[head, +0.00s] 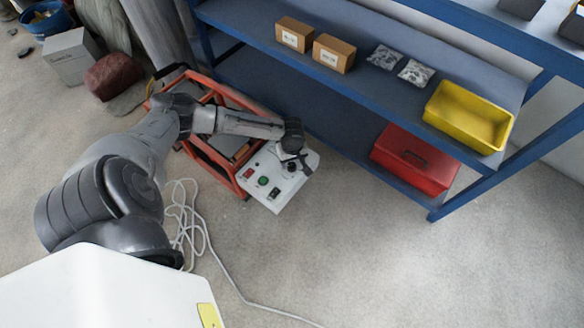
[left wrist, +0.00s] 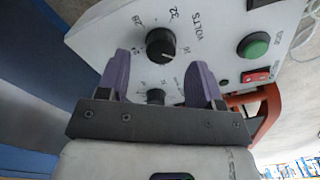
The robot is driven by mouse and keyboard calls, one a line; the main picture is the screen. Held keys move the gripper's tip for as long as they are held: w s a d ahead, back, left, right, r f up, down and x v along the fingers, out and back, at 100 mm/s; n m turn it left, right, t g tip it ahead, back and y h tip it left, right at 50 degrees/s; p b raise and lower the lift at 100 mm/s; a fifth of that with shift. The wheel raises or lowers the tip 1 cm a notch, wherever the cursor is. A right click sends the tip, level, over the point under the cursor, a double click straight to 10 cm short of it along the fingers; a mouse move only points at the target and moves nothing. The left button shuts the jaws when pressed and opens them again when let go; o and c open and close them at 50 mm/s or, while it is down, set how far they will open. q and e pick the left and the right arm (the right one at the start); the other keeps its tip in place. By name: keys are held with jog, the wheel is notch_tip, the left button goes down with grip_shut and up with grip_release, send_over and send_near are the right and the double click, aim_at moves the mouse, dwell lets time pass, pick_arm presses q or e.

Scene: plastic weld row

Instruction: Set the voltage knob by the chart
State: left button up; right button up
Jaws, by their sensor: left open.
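The white control panel (head: 268,192) is on the red-framed welder (head: 213,150). In the left wrist view, the black voltage knob (left wrist: 160,44) sits by the word VOLTS, with printed numbers around it. Its exact setting is too small to tell. A second dark knob (left wrist: 155,97) is partly hidden behind my gripper. My left gripper (left wrist: 161,62) is open and faces the panel; the voltage knob shows between its fingertips, with a gap on each side. In the head view, the left gripper (head: 292,148) covers the panel's upper part. No chart can be made out.
A green button (left wrist: 253,45) and red switch (left wrist: 256,76) are beside the knobs. A blue shelf (head: 350,85) stands behind, with a yellow bin (head: 468,113), boxes and a red bin (head: 415,160). A white cable (head: 205,235) lies on the floor. Floor at right is clear.

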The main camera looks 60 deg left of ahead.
aim_at(292, 166)
pick_arm(q)
jog(key=shift+s+f+b, duration=0.1)
jog(key=shift+f+b, duration=0.65)
jog(key=shift+f, duration=0.9)
jog(key=shift+c, duration=0.4)
